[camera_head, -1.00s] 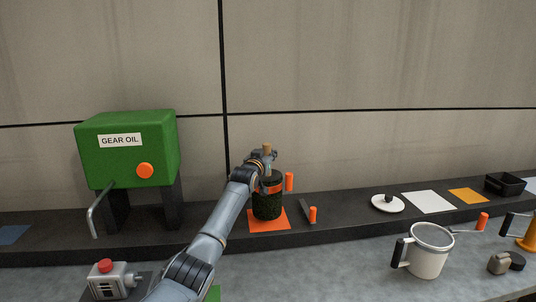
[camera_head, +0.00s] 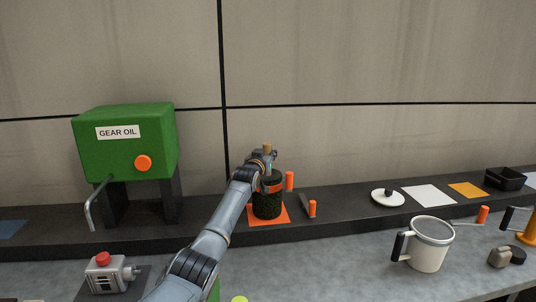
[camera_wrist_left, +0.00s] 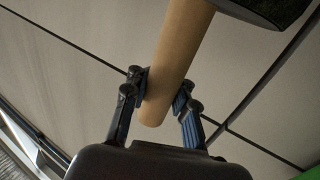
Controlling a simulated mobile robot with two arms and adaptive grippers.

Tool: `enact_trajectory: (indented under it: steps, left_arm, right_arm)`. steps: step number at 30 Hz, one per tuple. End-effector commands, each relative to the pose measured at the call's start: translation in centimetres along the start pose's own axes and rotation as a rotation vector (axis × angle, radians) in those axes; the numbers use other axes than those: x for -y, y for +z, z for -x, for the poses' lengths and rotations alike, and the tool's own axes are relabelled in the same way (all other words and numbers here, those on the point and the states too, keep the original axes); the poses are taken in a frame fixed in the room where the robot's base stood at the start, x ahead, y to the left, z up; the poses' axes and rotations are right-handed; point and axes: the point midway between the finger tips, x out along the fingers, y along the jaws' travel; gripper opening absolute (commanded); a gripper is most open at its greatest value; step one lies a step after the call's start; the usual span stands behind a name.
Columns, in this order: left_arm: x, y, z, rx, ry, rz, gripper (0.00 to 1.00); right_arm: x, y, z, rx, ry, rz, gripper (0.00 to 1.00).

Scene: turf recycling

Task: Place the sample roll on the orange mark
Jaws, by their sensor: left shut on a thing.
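The sample roll (camera_head: 267,206) is a dark green, upright cylinder with a brown core (camera_head: 267,150) sticking up out of its top. It stands over the red-orange mark (camera_head: 283,219) on the dark shelf; I cannot tell for sure whether its base rests on the mark. My left gripper (camera_head: 268,164) is at the top of the roll, shut on the brown core. In the left wrist view the fingers (camera_wrist_left: 165,88) sit on either side of the core (camera_wrist_left: 178,60), and the dark roll end (camera_wrist_left: 265,10) shows at upper right. My right gripper is out of view.
An orange-handled tool (camera_head: 311,207) lies close right of the mark. A green gear oil tank (camera_head: 125,145) stands left. Right are a white lid (camera_head: 387,198), a white sheet (camera_head: 428,195), an orange-yellow sheet (camera_head: 468,190), a black tray (camera_head: 507,178) and a mug (camera_head: 426,245).

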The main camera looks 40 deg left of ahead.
Motion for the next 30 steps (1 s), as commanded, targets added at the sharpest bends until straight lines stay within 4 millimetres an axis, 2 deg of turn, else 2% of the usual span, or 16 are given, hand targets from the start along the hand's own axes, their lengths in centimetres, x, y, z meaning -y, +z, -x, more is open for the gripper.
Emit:
enact_trajectory:
  steps: [9, 10, 14, 15, 21, 24, 30]
  left_arm:
    - [0.0, 0.2, 0.0, -0.006, 0.0, 0.001, 0.0]
    - [0.0, 0.1, 0.0, -0.007, 0.0, 0.001, 0.23]
    - [0.0, 0.2, 0.0, -0.005, 0.0, 0.001, 0.49]
    - [0.0, 0.2, 0.0, -0.004, 0.0, 0.001, 0.53]
    - [0.0, 0.3, 0.0, -0.002, 0.0, 0.0, 0.53]
    - [0.0, 0.7, 0.0, 0.005, 0.0, -0.001, 0.7]
    - [0.0, 0.6, 0.0, 0.002, 0.0, 0.0, 0.7]
  right_arm:
    - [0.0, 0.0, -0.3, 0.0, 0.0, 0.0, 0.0]
    - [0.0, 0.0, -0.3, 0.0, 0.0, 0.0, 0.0]
    - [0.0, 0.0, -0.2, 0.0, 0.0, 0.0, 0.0]
    - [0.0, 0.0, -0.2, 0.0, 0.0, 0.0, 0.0]
    - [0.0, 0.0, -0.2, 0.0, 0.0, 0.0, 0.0]
    - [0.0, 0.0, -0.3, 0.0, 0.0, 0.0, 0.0]
    - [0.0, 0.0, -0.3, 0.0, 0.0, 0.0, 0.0]
